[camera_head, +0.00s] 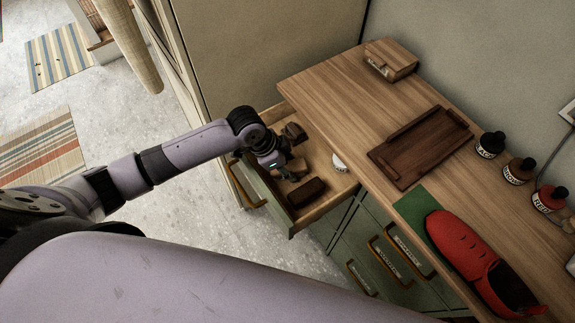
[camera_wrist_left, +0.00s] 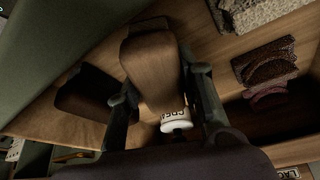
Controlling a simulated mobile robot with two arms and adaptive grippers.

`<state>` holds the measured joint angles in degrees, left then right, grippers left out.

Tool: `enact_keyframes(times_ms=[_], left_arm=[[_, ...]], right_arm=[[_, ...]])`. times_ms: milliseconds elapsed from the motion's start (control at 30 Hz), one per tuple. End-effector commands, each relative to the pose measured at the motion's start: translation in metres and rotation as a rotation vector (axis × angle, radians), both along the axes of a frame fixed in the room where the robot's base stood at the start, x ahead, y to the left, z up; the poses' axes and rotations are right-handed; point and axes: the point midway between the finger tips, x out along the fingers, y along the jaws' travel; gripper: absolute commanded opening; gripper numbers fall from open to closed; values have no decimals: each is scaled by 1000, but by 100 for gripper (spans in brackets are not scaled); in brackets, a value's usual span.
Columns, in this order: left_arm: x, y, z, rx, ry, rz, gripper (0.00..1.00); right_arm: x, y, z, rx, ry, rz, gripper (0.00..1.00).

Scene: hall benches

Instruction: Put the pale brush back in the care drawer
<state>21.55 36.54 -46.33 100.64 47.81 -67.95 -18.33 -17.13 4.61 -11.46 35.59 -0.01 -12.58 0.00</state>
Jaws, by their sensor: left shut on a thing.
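The care drawer (camera_head: 322,203) is pulled open at the left end of the wooden bench. My left gripper (camera_head: 284,172) is inside or just above it, shut on a lighter brown wooden brush (camera_head: 297,166). In the left wrist view the brush (camera_wrist_left: 151,65) lies between the two fingers (camera_wrist_left: 163,95), its smooth wooden back showing; its bristles are hidden. I cannot tell whether it touches the drawer floor. A dark brush (camera_head: 305,192) lies near the drawer's front, also visible in the left wrist view (camera_wrist_left: 88,92). Another dark item (camera_head: 295,132) lies further back. My right gripper is not in view.
A white cream jar (camera_head: 339,162) stands by the drawer's bench side. A dark tray (camera_head: 420,147), wooden box (camera_head: 391,59) and several polish jars (camera_head: 490,144) are on the bench top. A red shoe (camera_head: 462,240) rests on a green mat (camera_head: 414,207). Other drawers below are shut.

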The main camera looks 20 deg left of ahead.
Motion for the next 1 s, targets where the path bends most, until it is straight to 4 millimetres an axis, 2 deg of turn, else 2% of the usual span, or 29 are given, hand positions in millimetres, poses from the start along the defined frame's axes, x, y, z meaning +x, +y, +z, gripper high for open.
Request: enact_keyframes(times_ms=[167, 200, 467, 767, 867, 1000], left_arm=[[0, 0, -3, 0, 0, 1, 12], [0, 0, -3, 0, 0, 0, 36], [0, 0, -3, 0, 0, 1, 53], [0, 0, -2, 0, 0, 1, 54], [0, 1, 3, 0, -1, 0, 54], [-3, 9, 23, 1, -4, 1, 54]], right_arm=[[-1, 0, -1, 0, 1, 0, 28], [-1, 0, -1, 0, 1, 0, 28], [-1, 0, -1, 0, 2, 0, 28], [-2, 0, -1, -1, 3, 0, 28], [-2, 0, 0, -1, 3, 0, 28], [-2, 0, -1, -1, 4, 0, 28]])
